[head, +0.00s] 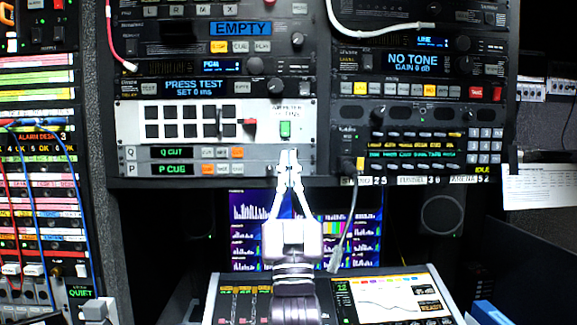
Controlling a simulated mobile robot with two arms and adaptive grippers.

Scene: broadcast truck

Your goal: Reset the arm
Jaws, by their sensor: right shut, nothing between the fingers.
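My right gripper (289,155) is shut and empty. It points upward in the middle of the head view, with its fingertips just below a small green switch (286,130) on a white panel (183,111). I cannot tell whether the tips touch the panel. The panel carries rows of black square buttons (171,121) and a red lever-like piece (249,128). Small lettering above the green switch is partly unreadable. No part labelled as the arm can be made out.
Rack units fill the space above and beside the white panel. A grey cable (348,220) hangs right of my gripper. A screen (250,230) stands behind it, and a console (395,297) lies below. Blue and red patch cables hang at left (62,190).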

